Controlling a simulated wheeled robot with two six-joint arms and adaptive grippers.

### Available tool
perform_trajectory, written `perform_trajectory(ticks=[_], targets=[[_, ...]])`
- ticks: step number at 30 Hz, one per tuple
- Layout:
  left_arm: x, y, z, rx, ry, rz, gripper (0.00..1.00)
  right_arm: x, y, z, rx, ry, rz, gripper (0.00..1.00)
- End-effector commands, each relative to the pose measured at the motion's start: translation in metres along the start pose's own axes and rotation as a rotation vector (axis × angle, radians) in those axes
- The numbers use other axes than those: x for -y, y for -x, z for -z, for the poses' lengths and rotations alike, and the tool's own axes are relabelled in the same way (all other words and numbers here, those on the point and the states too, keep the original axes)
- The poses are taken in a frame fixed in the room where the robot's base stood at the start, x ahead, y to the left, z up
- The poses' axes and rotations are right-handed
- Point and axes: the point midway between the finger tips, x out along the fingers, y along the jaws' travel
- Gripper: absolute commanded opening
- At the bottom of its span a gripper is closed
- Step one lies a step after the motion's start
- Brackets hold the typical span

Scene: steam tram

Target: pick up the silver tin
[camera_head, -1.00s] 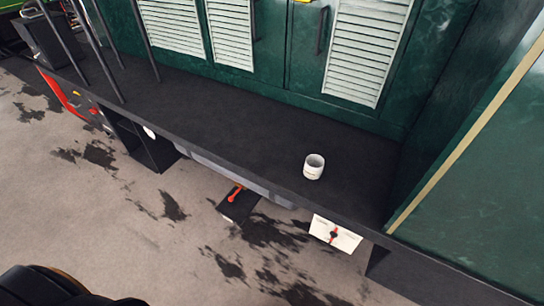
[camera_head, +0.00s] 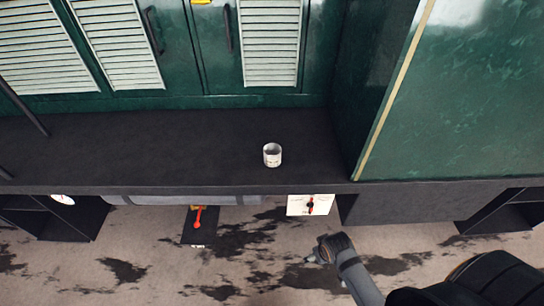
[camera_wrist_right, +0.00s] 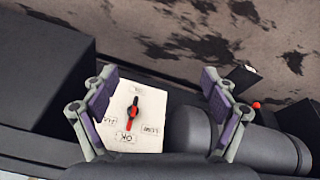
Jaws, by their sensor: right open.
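A small pale, silvery-white tin (camera_head: 272,155) stands upright on the dark ledge (camera_head: 180,150), near its front edge, in the head view. Its top looks open and there is faint marking on its side. My right gripper (camera_head: 316,252) is below and to the right of the tin in the picture, apart from it, over the stained ground. In the right wrist view my right gripper (camera_wrist_right: 158,80) has its two fingers wide apart with nothing between them. The tin does not show in the right wrist view. My left gripper is not in view.
A white plate with a red and black dial (camera_head: 310,205) sits under the ledge's front edge; it also shows in the right wrist view (camera_wrist_right: 120,125). A red lever (camera_head: 198,218) is left of it. Green louvred doors (camera_head: 200,60) stand behind, a green wall (camera_head: 460,100) at right.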

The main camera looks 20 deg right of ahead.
Motion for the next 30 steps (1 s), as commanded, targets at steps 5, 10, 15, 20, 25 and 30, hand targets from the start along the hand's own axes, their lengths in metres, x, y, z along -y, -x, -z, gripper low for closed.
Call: perform_trajectory(ticks=[5,10,15,20,25,30], targets=[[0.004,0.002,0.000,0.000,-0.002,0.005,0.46,0.000,0.060,0.026,-0.032,0.005,0.000,0.86],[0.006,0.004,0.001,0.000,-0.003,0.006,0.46,-0.001,0.118,0.070,-0.072,0.002,0.003,0.86],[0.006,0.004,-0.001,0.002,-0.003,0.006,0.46,-0.002,0.122,0.114,-0.084,-0.005,0.013,0.86],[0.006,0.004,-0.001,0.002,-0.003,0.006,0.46,-0.002,0.119,0.163,-0.096,-0.007,0.028,0.86],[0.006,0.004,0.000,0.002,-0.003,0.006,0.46,0.001,0.122,0.230,-0.111,-0.005,0.054,0.86],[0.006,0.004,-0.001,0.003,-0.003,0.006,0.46,0.007,0.145,0.312,-0.130,0.014,0.088,0.86]])
